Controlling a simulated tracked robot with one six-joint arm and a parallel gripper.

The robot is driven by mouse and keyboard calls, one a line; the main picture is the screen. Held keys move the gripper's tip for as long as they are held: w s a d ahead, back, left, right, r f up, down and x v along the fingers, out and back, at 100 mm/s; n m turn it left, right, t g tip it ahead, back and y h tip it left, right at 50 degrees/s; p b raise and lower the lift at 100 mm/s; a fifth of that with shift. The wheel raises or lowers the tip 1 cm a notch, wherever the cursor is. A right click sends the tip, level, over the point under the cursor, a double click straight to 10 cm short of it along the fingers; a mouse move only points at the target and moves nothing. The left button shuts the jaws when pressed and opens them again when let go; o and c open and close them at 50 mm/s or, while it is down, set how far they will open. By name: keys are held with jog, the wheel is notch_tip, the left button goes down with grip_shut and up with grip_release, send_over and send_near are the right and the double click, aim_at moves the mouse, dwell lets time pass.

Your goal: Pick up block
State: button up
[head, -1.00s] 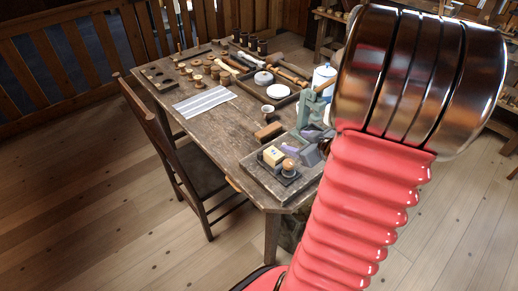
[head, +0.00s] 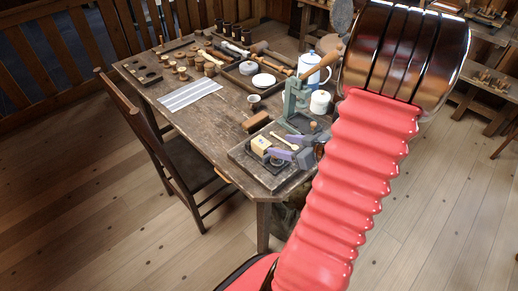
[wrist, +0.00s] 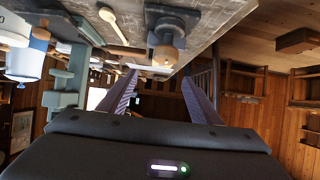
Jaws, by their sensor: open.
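In the head view, a small cream-yellow block (head: 260,144) sits on a dark tray (head: 243,158) at the table's near corner. A longer brown block (head: 257,122) lies on the table just behind the tray. My gripper (head: 287,155) is over the tray's right part, to the right of the cream block and apart from it. Its purple-grey fingers are spread, and in the wrist view (wrist: 160,76) nothing shows held between them. There, a wooden knob on a dark base (wrist: 166,52) shows just beyond the fingertips. I cannot make out the cream block clearly in the wrist view.
A green press (head: 296,105), a blue-white pot (head: 309,68) and a white jar (head: 320,102) stand close behind my gripper. A pale wooden stick (head: 284,141) lies on the tray. A chair (head: 185,160) stands at the left side. The table's middle is fairly clear.

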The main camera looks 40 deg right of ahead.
aim_at(262, 143)
jog(key=shift+x, duration=3.2)
jog(key=shift+x, duration=2.65)
jog(key=shift+s+a+f, duration=0.1)
jog(key=shift+a, duration=0.1)
jog(key=shift+c, duration=0.2)
jog(key=c, duration=1.1)
jog(key=shift+c, duration=0.2)
jog(key=shift+r, duration=5)
